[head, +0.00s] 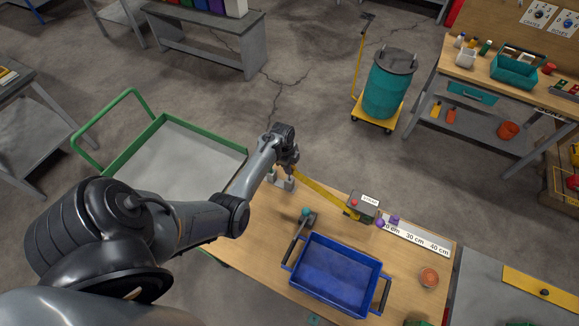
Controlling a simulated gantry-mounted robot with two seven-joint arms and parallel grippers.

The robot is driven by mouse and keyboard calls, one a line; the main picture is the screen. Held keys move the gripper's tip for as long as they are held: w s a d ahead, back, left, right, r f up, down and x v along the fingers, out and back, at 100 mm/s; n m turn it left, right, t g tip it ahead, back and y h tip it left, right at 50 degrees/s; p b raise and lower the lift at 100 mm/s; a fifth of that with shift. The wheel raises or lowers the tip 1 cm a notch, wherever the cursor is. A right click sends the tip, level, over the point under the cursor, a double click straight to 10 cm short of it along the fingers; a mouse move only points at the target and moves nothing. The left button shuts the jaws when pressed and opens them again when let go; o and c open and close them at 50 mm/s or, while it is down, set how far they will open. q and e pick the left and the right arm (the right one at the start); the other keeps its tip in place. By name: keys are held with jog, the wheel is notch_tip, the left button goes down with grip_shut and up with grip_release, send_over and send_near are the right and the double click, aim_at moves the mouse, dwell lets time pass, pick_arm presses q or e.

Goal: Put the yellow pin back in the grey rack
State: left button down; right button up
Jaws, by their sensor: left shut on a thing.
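My left gripper (284,168) is at the far left corner of the wooden workbench (255,231). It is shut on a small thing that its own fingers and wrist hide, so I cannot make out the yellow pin. A small light grey block (281,182), possibly the grey rack, shows just below the fingers. I cannot tell whether the held thing touches it. A long yellow strip (322,191) runs from beside the gripper to a dark grey box (363,205) with a red button. My right gripper is not in view.
A blue tray (335,274) stands at the bench's front. A teal-topped item (305,211) is behind it. Two purple pieces (387,221) lie by a white ruler (416,237). An orange round item (429,277) is at right. A green-framed cart (178,161) adjoins the bench's left.

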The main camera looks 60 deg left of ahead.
aim_at(290, 179)
pick_arm(q)
jog(key=shift+f+b, duration=0.45)
jog(key=shift+f, duration=0.3)
jog(key=shift+f, duration=0.3)
dwell(0.6)
jog(key=shift+f+b, duration=0.75)
jog(key=shift+f, duration=0.25)
jog(key=shift+f+b, duration=0.3)
jog(key=shift+b, duration=0.1)
jog(key=shift+f, duration=0.3)
jog(key=shift+f+b, duration=0.6)
jog(key=shift+b, duration=0.05)
jog(key=shift+f, duration=0.2)
